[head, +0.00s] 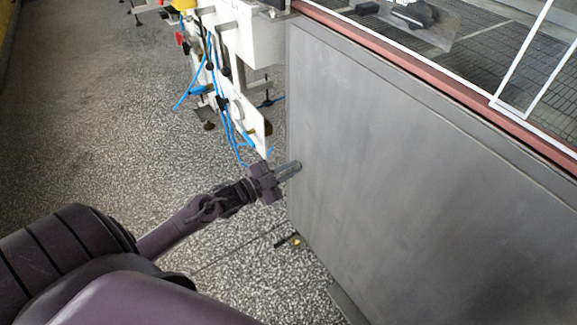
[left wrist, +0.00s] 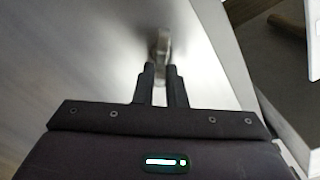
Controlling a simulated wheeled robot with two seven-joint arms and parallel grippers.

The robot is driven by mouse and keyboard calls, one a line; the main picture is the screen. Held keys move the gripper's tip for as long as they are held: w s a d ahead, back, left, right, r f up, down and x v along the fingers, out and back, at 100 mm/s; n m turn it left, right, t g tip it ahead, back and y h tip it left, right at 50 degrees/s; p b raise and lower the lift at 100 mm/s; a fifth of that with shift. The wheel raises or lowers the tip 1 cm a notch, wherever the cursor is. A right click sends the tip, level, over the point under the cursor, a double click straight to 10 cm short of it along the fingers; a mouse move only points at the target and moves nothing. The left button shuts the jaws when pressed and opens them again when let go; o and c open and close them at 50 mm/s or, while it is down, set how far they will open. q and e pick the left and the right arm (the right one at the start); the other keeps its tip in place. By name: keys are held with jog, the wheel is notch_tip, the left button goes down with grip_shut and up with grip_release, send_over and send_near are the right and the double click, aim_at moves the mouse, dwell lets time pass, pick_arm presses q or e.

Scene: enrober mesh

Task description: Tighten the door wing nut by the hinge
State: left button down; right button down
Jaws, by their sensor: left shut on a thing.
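The door is a large flat grey metal panel (head: 410,160) of the machine, filling the right side of the head view. It also shows as a pale grey surface in the left wrist view (left wrist: 75,60). My left gripper (head: 291,169) reaches the panel's left edge. In the left wrist view its fingers (left wrist: 160,76) are close together, shut on a small metallic wing nut (left wrist: 162,44) that stands against the panel. In the head view the fingers hide the wing nut, and I cannot make out the hinge. My right gripper is not in view.
Left of the panel stands a white machine frame (head: 250,35) with blue hoses (head: 213,70) and a low white plate (head: 247,122) near my gripper. A reddish rail (head: 440,70) and wire mesh (head: 470,62) top the panel. Speckled floor (head: 100,110) is open at left.

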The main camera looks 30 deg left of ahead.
pick_arm(q)
jog(key=m, duration=0.6)
jog(key=shift+s+d+f, duration=0.15)
jog(key=shift+d+f, duration=0.1)
jog(key=shift+f, duration=0.15)
jog(key=m, duration=0.3)
jog(key=shift+f, duration=0.2)
jog(key=shift+f+m, duration=0.1)
jog(key=shift+m, duration=0.4)
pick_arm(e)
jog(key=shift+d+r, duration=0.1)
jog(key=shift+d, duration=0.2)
pick_arm(q)
jog(key=c, duration=1.5)
grip_release()
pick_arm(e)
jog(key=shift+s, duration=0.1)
pick_arm(q)
jog(key=shift+p, duration=0.3)
